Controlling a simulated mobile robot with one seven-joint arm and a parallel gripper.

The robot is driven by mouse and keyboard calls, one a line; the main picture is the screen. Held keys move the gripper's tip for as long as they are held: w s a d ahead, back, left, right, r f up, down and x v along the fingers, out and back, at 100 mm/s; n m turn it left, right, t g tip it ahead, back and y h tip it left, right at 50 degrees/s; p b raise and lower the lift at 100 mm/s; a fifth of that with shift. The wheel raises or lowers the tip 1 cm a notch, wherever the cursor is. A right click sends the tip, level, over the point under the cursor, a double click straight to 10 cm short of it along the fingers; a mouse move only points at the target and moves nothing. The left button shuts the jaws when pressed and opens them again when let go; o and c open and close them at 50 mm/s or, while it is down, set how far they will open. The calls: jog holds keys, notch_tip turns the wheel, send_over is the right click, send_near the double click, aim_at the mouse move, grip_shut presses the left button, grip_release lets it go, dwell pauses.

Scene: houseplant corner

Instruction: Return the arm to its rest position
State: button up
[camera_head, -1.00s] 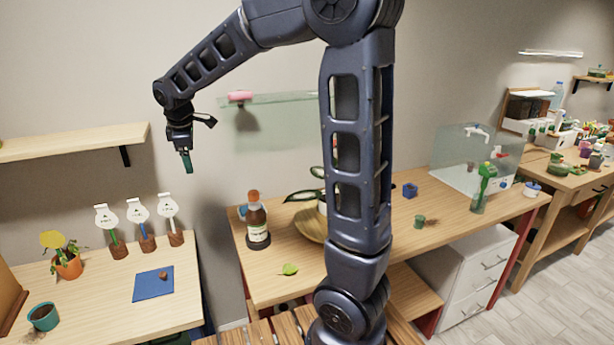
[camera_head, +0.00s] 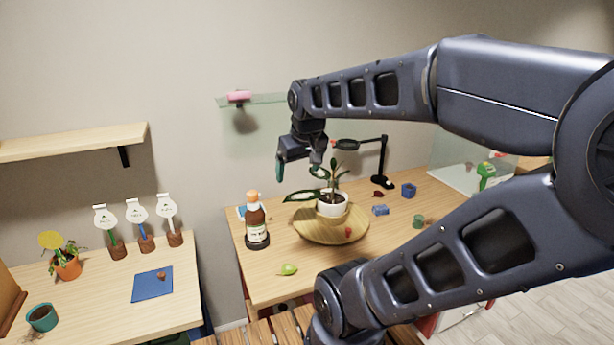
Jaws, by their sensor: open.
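My gripper (camera_head: 298,167) hangs at the end of my arm, above the back part of the middle table and in front of the wall. It points down, with its fingers apart and nothing between them. A potted plant (camera_head: 332,205) in a white pot stands on a wooden dish (camera_head: 318,229) below and to the right of the gripper. A brown bottle with an orange cap (camera_head: 256,224) stands left of the dish. My arm spans the right half of the view and hides part of the table and what lies behind it.
A black lamp (camera_head: 382,165) stands behind the plant. A glass shelf (camera_head: 265,100) with a pink thing is close to the gripper. A wooden shelf (camera_head: 70,142) hangs at left. The left table holds a blue mat (camera_head: 153,285), an orange pot (camera_head: 67,266) and several labelled plugs.

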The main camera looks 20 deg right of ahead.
jog(key=s, duration=0.1)
jog(key=s+d+f+m, duration=0.1)
jog(key=shift+s+f+m, duration=0.1)
jog(key=shift+s+m, duration=0.2)
jog(key=shift+s, duration=0.05)
